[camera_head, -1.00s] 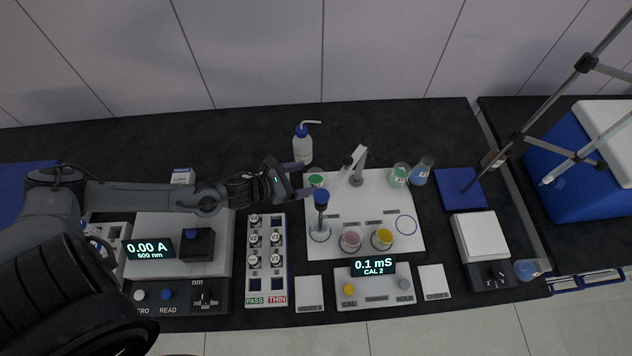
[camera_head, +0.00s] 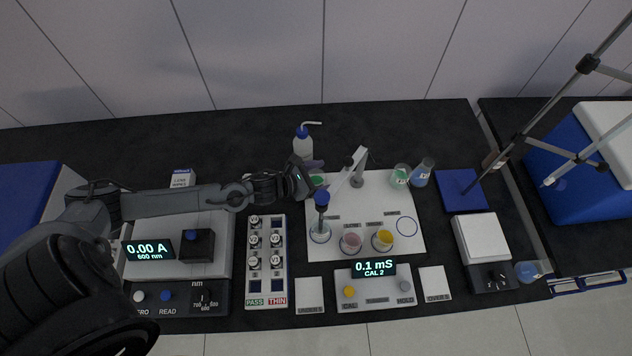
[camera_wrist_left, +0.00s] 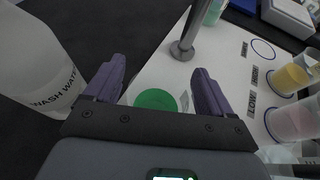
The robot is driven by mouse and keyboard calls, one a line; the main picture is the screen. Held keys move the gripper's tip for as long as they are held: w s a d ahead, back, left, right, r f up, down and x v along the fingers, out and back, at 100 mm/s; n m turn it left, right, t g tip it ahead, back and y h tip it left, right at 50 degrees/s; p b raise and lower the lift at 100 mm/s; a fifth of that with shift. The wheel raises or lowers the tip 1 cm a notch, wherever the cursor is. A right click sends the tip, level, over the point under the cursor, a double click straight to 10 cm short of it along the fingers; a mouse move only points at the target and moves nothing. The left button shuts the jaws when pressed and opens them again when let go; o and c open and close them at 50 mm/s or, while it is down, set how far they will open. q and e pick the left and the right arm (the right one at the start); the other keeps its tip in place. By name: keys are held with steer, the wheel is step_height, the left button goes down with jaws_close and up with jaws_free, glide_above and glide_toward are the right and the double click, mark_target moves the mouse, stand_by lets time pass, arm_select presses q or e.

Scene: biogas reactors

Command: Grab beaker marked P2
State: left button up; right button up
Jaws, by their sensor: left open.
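My left gripper (camera_head: 317,176) is open, its two purple fingers reaching right at the left edge of the white mat. A beaker with green liquid (camera_head: 317,182) sits between or just beyond the fingertips. In the left wrist view the green liquid (camera_wrist_left: 155,99) shows between the two open fingers (camera_wrist_left: 158,88), nearer the left one, with no clear contact. A second beaker with green liquid (camera_head: 400,175) stands at the mat's back right, beside a flask with blue liquid (camera_head: 421,172). I cannot read P2 on any beaker. My right gripper is not in view.
A wash bottle (camera_head: 303,149) stands close behind the gripper; it also shows in the left wrist view (camera_wrist_left: 35,65). A probe stand (camera_head: 357,180) rises right of the near beaker. Pink (camera_head: 350,243) and yellow (camera_head: 382,240) beakers stand toward the mat's front.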

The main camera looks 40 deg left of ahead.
arm_select(q)
steer(key=c, duration=1.1)
steer(key=shift+r, duration=0.15)
